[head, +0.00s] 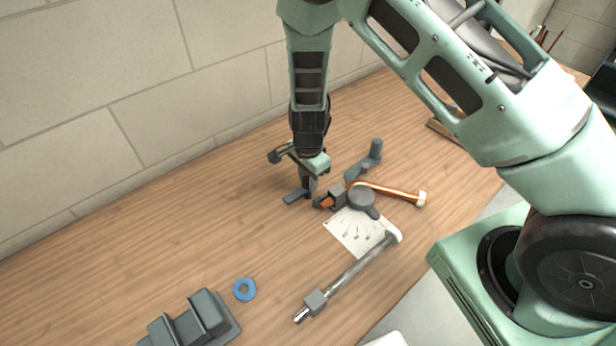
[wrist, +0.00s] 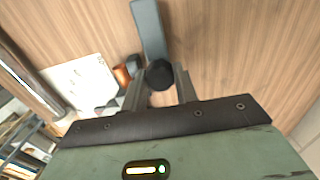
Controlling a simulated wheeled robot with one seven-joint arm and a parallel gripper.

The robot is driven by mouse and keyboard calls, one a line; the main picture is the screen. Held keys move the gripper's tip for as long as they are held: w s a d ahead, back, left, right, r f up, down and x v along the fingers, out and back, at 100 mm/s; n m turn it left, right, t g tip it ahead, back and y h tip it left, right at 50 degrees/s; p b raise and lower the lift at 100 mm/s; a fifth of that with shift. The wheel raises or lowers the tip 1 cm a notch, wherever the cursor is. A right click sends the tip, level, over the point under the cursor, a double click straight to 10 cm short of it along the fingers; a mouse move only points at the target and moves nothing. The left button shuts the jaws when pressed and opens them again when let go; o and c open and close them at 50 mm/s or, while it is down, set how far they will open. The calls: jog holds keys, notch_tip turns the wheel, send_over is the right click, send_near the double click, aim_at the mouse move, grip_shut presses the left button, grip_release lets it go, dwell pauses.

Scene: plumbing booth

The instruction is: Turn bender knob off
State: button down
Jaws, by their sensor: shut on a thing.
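The bender knob (wrist: 159,74) is a dark round piece between the two fingers of my gripper (wrist: 160,88) in the wrist view. My gripper is shut on it. A grey flat bar (wrist: 149,30) runs away from the knob; its end also shows on the table in the head view (head: 294,197). In the head view my gripper (head: 309,190) points down at the bender's left side and hides the knob. The bender's round dark head (head: 361,200) sits to the right, beside an orange copper pipe (head: 395,192).
A white sheet with markings (head: 352,230) lies in front of the bender. A long grey bar with a block end (head: 350,272) lies nearby. A blue ring (head: 244,290) and a grey stepped holder (head: 192,322) are at front left. The table's left part is clear.

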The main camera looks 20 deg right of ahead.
dwell(0.4)
jog(key=c, duration=1.1)
grip_release()
jog(key=shift+r, duration=0.15)
notch_tip(320, 180, up, 17)
jog(key=shift+r+b, duration=0.1)
jog(key=shift+b, duration=1.15)
